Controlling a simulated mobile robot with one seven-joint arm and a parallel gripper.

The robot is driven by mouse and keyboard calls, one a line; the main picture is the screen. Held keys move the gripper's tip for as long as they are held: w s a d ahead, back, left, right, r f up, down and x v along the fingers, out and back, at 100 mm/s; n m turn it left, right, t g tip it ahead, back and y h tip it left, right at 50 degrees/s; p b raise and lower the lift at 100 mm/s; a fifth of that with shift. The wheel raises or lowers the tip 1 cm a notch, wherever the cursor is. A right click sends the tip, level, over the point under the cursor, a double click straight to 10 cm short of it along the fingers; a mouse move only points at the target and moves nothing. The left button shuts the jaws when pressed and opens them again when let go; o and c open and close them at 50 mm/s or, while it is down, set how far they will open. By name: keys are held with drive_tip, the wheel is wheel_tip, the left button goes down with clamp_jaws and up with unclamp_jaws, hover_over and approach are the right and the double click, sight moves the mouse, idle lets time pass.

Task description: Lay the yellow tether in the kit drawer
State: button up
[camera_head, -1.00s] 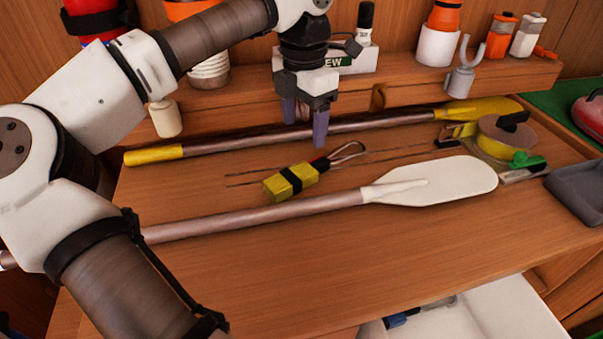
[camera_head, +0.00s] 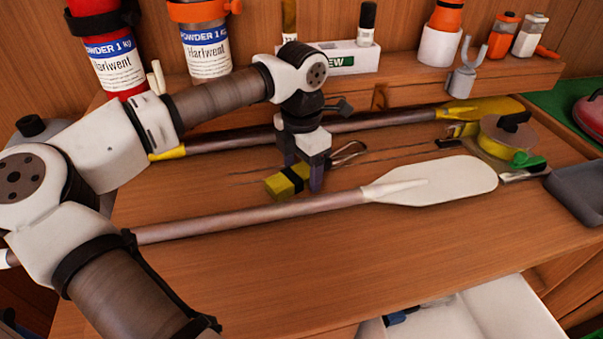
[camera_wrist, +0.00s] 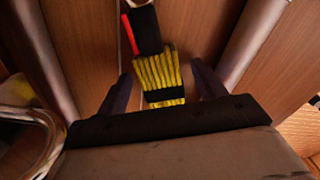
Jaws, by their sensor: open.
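The yellow tether (camera_head: 279,186) is a folded yellow bundle with a black band and a wire loop at one end. It lies on the wooden table between two paddles. In the wrist view the yellow tether (camera_wrist: 158,72) shows between the fingers, with a black part and a red strip above it. My gripper (camera_head: 303,178) is open and lowered over the tether, one finger on each side of it. Part of the bundle is hidden behind the fingers in the head view. My gripper also shows in the wrist view (camera_wrist: 160,90).
A white-bladed paddle (camera_head: 430,183) lies in front of the tether, and a yellow-bladed paddle (camera_head: 480,109) lies behind. A yellow reel (camera_head: 505,140) and a grey tray (camera_head: 580,190) are at the right. Fire extinguishers (camera_head: 107,50) stand at the back left. The front table is clear.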

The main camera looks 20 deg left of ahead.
drive_tip(key=c, duration=1.4)
drive_tip(key=shift+r, duration=0.1)
drive_tip(key=shift+c, duration=0.2)
drive_tip(key=shift+d+r, duration=0.1)
